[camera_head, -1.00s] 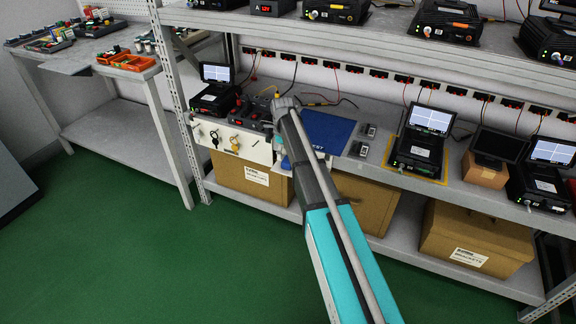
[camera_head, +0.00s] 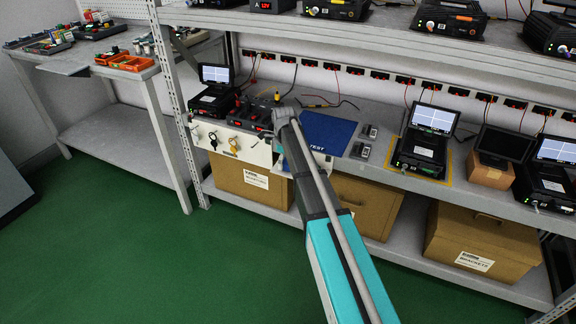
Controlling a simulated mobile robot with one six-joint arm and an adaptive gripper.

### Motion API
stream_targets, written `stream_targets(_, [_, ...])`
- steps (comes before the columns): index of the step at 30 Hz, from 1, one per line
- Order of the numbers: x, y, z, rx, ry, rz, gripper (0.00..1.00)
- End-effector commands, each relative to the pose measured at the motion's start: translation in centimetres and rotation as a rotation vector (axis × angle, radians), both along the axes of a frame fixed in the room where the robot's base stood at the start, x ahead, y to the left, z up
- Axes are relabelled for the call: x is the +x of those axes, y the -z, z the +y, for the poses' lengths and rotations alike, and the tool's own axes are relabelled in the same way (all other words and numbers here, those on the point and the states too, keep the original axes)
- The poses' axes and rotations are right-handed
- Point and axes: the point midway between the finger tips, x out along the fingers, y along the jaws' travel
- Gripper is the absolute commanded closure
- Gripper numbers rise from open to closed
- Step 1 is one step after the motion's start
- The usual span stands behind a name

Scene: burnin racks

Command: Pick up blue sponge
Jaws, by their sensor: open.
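I cannot make out a blue sponge in this view. A flat blue mat marked TEST (camera_head: 327,131) lies on the middle shelf, right of the end of my arm. My arm reaches up from the bottom of the picture to the front of that shelf, and its grey end joint stands just left of the mat. My gripper's fingers do not show; the arm's end may hide them.
A panel with hanging keys (camera_head: 232,143) is on the shelf front, left of my arm. Units with screens (camera_head: 425,140) stand on the middle shelf (camera_head: 375,168). Cardboard boxes (camera_head: 478,238) fill the lower shelf. The green floor (camera_head: 120,255) is clear.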

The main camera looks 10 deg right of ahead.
Motion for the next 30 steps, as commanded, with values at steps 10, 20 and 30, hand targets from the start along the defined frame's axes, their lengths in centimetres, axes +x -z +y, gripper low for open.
stream_targets(10, [0.0, 0.0, 0.0, 0.0, 0.0, 0.0, 0.2])
stream_targets(20, [0.0, 0.01, 0.0, 0.0, 0.0, 0.0, 0.58])
stream_targets(30, [0.01, -0.33, -0.01, 0.0, 0.0, 0.0, 0.58])
